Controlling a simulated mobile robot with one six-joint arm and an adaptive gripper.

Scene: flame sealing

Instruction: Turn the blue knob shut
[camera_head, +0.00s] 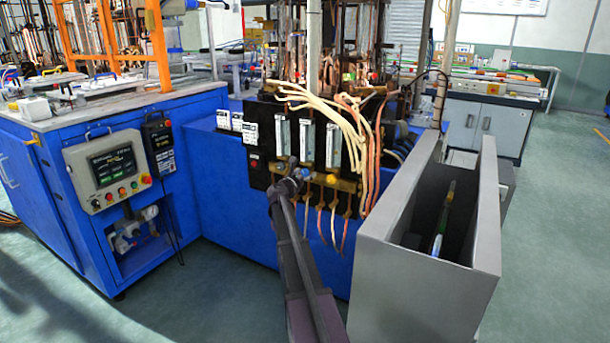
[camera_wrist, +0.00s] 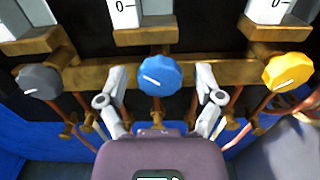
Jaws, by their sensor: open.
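The blue knob (camera_wrist: 160,76) sits on a brass manifold bar (camera_wrist: 100,75), in the middle of the wrist view, with a white mark on its face slanting slightly. My open gripper (camera_wrist: 161,82) has one finger on each side of the knob, with a visible gap on both sides, so it is not closed on it. In the head view my arm reaches up to the panel, and the blue knob (camera_head: 304,173) shows at its end. The fingers are too small to make out there.
A grey knob (camera_wrist: 40,82) is left of the blue one and a yellow knob (camera_wrist: 288,72) is right. Flow tubes (camera_head: 307,146) stand above them. Hoses hang below. A grey metal box (camera_head: 420,285) stands right of my arm.

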